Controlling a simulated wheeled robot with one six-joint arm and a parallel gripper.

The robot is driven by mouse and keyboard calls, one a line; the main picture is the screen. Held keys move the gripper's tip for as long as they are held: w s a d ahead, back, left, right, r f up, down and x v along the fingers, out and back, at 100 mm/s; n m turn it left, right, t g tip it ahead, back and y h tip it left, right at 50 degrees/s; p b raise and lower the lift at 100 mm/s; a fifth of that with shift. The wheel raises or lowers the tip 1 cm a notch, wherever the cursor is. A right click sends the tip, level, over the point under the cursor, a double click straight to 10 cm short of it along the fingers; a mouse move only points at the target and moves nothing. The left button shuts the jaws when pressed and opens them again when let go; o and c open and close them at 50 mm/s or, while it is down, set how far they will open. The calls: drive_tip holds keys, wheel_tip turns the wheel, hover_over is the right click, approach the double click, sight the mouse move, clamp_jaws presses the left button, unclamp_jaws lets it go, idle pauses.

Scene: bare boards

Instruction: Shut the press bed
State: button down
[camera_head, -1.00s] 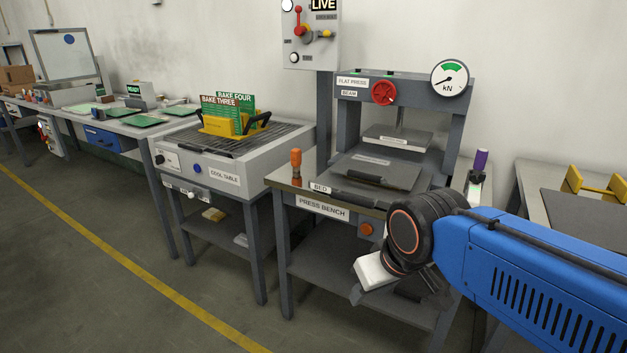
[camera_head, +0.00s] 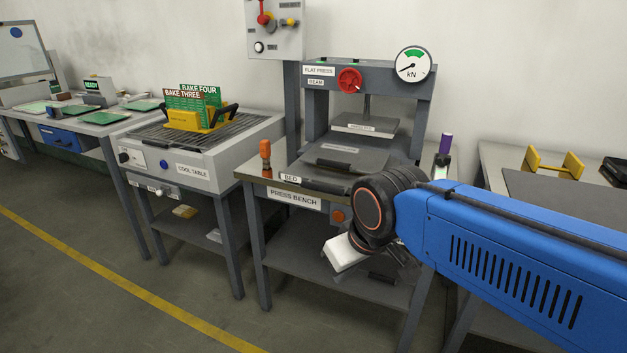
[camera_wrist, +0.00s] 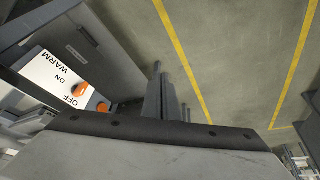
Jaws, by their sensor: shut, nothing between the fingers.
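The press bed (camera_head: 345,161) is a dark grey plate low in the flat press, with a dark front bar beside the BED label (camera_head: 290,178). It sits toward the front of the bench, below and forward of the raised upper plate (camera_head: 366,123). My wrist partly covers its right front. My gripper (camera_head: 385,268) is in front of the press bench (camera_head: 293,200), below the bench top, apart from the bed and partly hidden by my arm. In the wrist view my gripper (camera_wrist: 158,72) is shut and empty, pointing over floor; the bed is not clearly seen there.
A cool table (camera_head: 193,168) with a yellow rack stands left of the press bench. An orange-handled tool (camera_head: 265,152) and a purple-topped item (camera_head: 446,145) flank the bed. A switch panel (camera_wrist: 68,80) is near my gripper. Floor in front is clear.

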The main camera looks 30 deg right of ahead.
drive_tip(key=w+r+n, duration=0.6)
drive_tip(key=w+n, duration=0.1)
drive_tip(key=w, duration=0.1)
drive_tip(key=n+g+h, duration=0.2)
drive_tip(key=n+h, duration=0.1)
drive_tip(key=n, duration=1.5)
approach(280, 173)
drive_tip(key=s+a+r, duration=0.2)
drive_tip(key=s+a, duration=0.2)
drive_tip(key=s, duration=0.2)
drive_tip(key=w+d+f, duration=0.1)
drive_tip(key=f, duration=0.2)
drive_tip(key=w+d+f, duration=0.1)
drive_tip(key=d+f, duration=0.1)
drive_tip(key=f, duration=0.1)
drive_tip(key=w+d+f, duration=0.1)
drive_tip(key=d+f, duration=0.1)
drive_tip(key=f, duration=0.1)
drive_tip(key=shift+w, duration=0.35)
drive_tip(key=shift+w+d+r, duration=0.1)
drive_tip(key=shift+w+d, duration=0.4)
drive_tip(key=shift+d, duration=0.05)
